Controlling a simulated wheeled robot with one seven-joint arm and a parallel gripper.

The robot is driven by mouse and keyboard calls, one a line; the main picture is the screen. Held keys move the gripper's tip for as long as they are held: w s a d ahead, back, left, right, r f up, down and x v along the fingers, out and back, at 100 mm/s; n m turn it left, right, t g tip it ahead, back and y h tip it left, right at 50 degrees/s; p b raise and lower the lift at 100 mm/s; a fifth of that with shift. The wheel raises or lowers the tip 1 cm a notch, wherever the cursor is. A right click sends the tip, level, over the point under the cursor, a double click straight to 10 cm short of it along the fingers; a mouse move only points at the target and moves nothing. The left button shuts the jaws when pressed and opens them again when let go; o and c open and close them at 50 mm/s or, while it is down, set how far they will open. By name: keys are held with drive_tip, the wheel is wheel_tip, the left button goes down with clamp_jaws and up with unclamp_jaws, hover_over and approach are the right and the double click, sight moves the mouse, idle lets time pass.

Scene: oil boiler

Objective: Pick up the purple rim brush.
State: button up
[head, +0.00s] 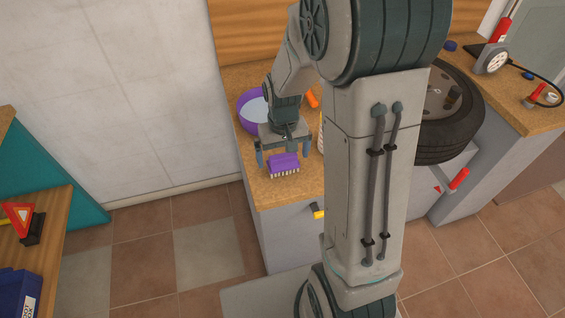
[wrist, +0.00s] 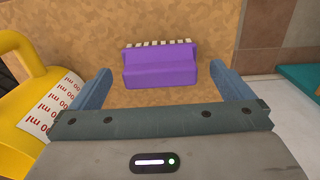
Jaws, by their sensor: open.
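The purple rim brush (head: 284,163) lies on the wooden counter near its front left edge in the head view. Its pale bristles point toward the front edge. In the wrist view the brush (wrist: 161,66) lies beyond and between the two blue fingers, with its bristle row on the far side. My gripper (head: 284,158) is open and empty above the counter, just behind the brush. It also shows in the wrist view (wrist: 156,80), with a gap on each side of the brush. Whether the fingers are at the brush's height, I cannot tell.
A purple bowl (head: 248,112) with pale contents stands behind my gripper. A yellow container (wrist: 22,75) with a marked label is close to the left finger in the wrist view. An orange object (head: 312,99) lies behind.

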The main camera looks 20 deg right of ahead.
sight(283, 155)
drive_tip(key=shift+f, duration=0.65)
drive_tip(key=c, duration=1)
drive_tip(key=shift+c, duration=0.2)
drive_tip(key=shift+r, duration=0.15)
wheel_tip(283, 155, up, 10)
drive_tip(key=shift+f, duration=0.1)
